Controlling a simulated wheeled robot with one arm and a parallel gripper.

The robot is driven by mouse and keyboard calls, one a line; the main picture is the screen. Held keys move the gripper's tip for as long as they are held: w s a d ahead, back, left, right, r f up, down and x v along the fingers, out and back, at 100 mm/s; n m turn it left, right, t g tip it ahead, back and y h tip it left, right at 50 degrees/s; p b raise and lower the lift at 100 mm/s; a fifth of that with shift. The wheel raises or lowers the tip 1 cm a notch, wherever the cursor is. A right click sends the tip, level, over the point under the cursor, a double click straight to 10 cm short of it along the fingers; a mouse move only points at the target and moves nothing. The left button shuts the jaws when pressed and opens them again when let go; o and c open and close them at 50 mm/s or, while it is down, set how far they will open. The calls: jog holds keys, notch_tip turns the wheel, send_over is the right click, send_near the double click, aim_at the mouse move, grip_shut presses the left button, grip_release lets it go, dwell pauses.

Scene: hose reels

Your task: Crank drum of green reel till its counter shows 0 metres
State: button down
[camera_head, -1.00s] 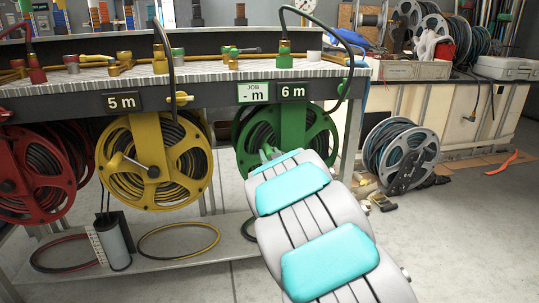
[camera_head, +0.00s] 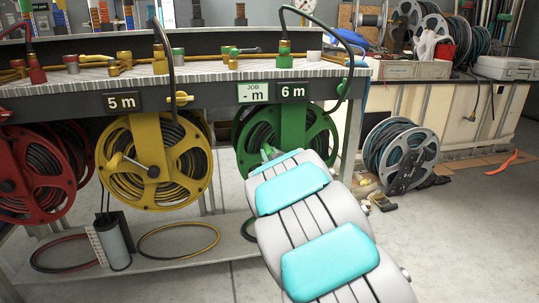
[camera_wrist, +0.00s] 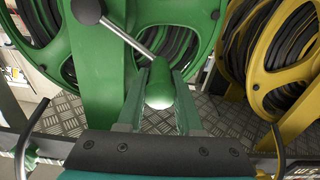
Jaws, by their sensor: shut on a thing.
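The green reel (camera_head: 312,140) hangs under the bench at the right end of the row. Its counter (camera_head: 293,91) reads 6 m. In the wrist view, which looks upside down, the reel's crank has a dark hub knob (camera_wrist: 88,10), a silver arm (camera_wrist: 128,42) and a green handle (camera_wrist: 160,88). My gripper (camera_wrist: 160,100) is shut on the green handle, with a finger on each side. In the head view my arm covers the lower part of the green reel and hides the grip.
A JOB sign (camera_head: 253,92) beside the counter shows "- m". The yellow reel (camera_head: 155,165), marked 5 m, hangs to the left with its own crank. The red reel (camera_head: 35,175) is further left. A loose hose reel (camera_head: 400,155) stands on the floor at right.

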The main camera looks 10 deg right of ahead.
dwell(0.6)
jog(key=shift+d+r+m+p, duration=0.3)
jog(key=shift+r+m+p, duration=0.2)
jog(key=shift+d+r+m+p, duration=0.25)
jog(key=shift+r+m+p, duration=0.2)
jog(key=shift+m, duration=0.05)
jog(key=d+r+m, duration=0.3)
jog(key=d+m, duration=0.6)
jog(key=shift+r+m+p, duration=0.3)
jog(key=shift+r+p, duration=0.1)
jog(key=c, duration=0.6)
grip_release()
jog(key=shift+r, duration=0.1)
jog(key=shift+s, duration=0.1)
